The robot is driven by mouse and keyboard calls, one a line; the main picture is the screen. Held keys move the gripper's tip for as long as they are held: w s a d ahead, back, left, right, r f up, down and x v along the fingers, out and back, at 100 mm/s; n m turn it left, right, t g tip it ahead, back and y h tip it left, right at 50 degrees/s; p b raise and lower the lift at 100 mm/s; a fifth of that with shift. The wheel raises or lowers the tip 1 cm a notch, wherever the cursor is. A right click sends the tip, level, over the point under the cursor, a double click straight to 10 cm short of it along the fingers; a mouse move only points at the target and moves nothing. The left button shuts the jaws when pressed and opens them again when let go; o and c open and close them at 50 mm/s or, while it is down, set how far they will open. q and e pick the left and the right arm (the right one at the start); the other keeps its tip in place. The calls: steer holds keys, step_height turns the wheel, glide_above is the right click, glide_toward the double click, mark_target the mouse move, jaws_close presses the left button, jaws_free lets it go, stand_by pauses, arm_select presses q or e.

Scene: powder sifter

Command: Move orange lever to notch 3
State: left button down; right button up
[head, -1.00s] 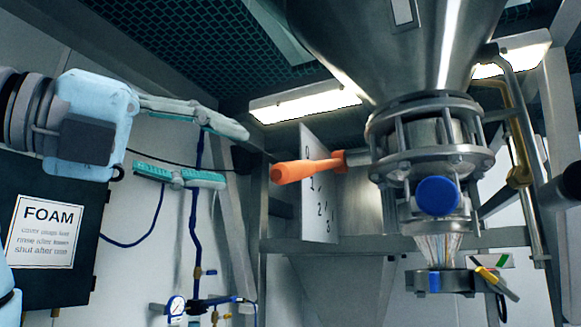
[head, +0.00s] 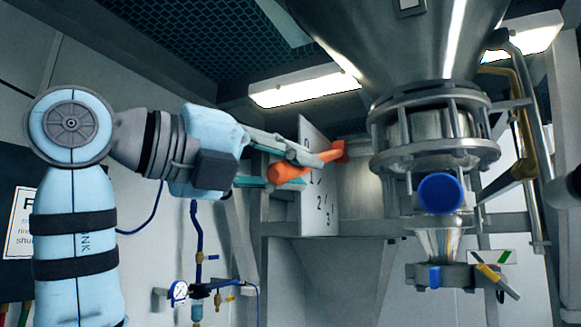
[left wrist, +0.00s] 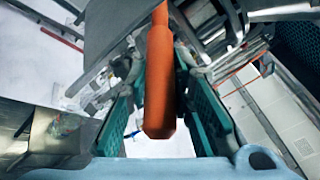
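The orange lever (head: 292,168) sticks out to the left from the sifter body, its free end a little lower than its root, near the top of the numbered plate (head: 313,130). The marks 2 and 3 show below it on the plate; the upper marks are partly covered. My left gripper (head: 285,168) is at the lever, with one finger above and one below it in the head view. In the left wrist view the lever (left wrist: 160,85) lies between the two green-padded fingers, with gaps beside it, so the gripper is open around it. My right gripper is not in view.
The steel hopper (head: 400,40) and sifter with a blue round cap (head: 440,192) stand right of the lever. A yellow-handled valve (head: 490,275) sits below. A pressure gauge (head: 179,291) with blue hoses is on the wall at lower left.

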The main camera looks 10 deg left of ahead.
mark_target(301, 219)
arm_select(q)
steer(key=shift+m+t+h, duration=0.7)
steer(key=shift+h, duration=0.2)
steer(key=w+f+b, duration=0.1)
steer(key=f+b, duration=0.1)
steer(key=w+f+b, duration=0.1)
steer(key=f+b, duration=0.1)
steer(key=d+f+b, duration=0.1)
steer(key=f+b, duration=0.1)
steer(key=b, duration=0.1)
steer(key=shift+w, duration=0.4)
steer(key=shift+r, duration=0.3)
steer(key=c, duration=1.4)
jaws_free()
steer(key=shift+s+r+p, duration=0.1)
steer(key=shift+r+p, duration=0.05)
steer(key=shift+p, duration=0.15)
